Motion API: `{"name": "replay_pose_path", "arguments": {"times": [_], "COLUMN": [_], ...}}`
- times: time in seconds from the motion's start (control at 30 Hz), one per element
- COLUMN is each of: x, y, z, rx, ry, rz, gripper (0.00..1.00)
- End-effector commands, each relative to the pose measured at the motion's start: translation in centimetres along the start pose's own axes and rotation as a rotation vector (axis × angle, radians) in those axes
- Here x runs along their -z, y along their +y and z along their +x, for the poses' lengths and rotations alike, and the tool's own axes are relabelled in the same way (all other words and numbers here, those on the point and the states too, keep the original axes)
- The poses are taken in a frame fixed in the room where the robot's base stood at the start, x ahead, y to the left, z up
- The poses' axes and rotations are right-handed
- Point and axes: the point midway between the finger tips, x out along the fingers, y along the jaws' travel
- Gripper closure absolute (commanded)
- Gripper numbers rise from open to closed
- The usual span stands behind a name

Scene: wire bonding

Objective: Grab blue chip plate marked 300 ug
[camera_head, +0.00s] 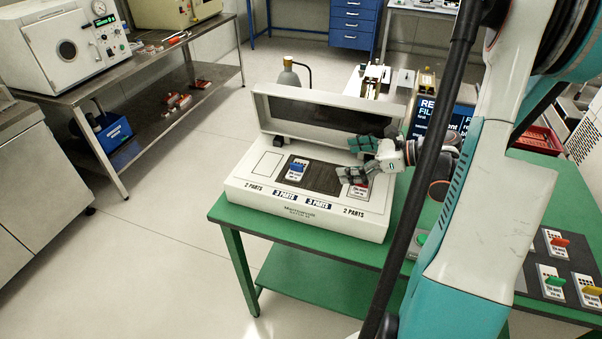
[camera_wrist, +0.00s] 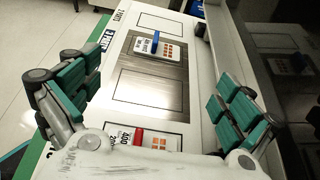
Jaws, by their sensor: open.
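The blue chip plate (camera_head: 297,168), a white card with a blue handle, lies on the dark panel of the white machine (camera_head: 262,193), left of centre. In the wrist view the blue plate (camera_wrist: 167,50) is near the top middle; its printed marking is too small to read surely. My gripper (camera_head: 358,158) is above the machine's right part, fingers spread and empty. In the wrist view my gripper (camera_wrist: 158,95) has its green-padded fingers wide apart, with the blue plate beyond them. A red-handled plate (camera_wrist: 150,142), marked 400, lies nearer, partly hidden by my gripper.
The machine's raised lid (camera_head: 330,110) stands behind the panel, close to my gripper. The machine rests on a green table (camera_head: 232,222). More plates with red, green and yellow handles lie on a dark mat (camera_head: 530,280) at right. A bottle (camera_head: 288,77) stands behind the lid.

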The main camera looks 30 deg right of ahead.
Motion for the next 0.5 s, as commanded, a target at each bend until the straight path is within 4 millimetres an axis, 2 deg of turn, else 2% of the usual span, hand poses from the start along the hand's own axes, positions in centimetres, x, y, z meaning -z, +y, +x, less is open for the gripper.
{"name": "replay_pose_path", "arguments": {"times": [0.07,0.33,0.5], "x": [0.2,0.2,0.1], "y": [0.0,0.1,0.0], "z": [0.5,5.5,7.7], "rx": [-0.002,-0.003,-0.002], "ry": [-0.003,-0.002,-0.001], "rz": [0.010,0.008,0.007], "gripper": [0.02,0.02,0.02]}}
